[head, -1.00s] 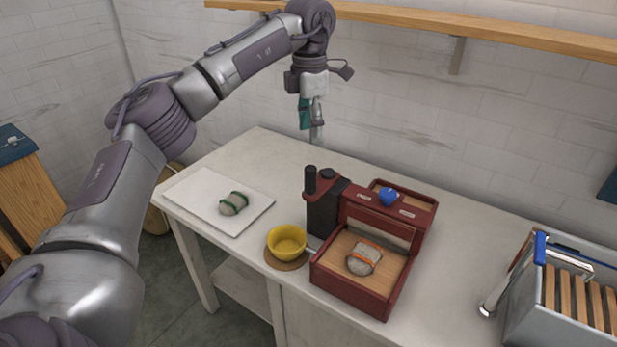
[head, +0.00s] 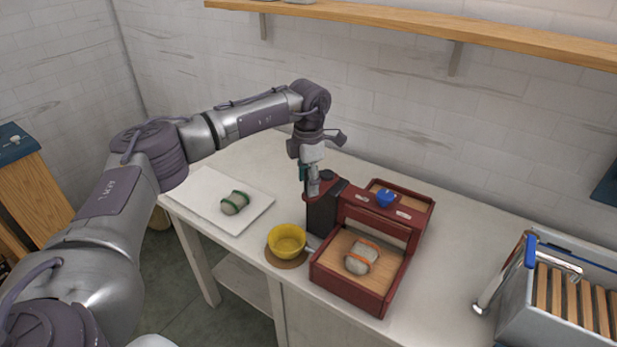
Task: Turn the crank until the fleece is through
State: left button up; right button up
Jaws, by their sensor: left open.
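The dark red crank machine (head: 356,205) stands on the table, with a black crank housing (head: 322,214) on its left side. A grey fleece bundle with orange bands (head: 361,258) lies in the wooden front tray (head: 335,262). My left gripper (head: 312,188) points down with open fingers at the upright crank handle on the housing. The fingers hide most of the handle, and I cannot tell whether they touch it. My right gripper is out of view.
A yellow bowl (head: 286,240) sits on a brown round mat at the table's front edge. A white board (head: 197,189) holds a grey bundle with green bands (head: 235,203). A metal bin with wooden slats (head: 510,312) stands at right. A wooden shelf (head: 400,23) runs along the wall.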

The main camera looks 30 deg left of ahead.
pick_arm(q)
grip_shut()
dwell(0.3)
jog(key=shift+a, duration=0.15)
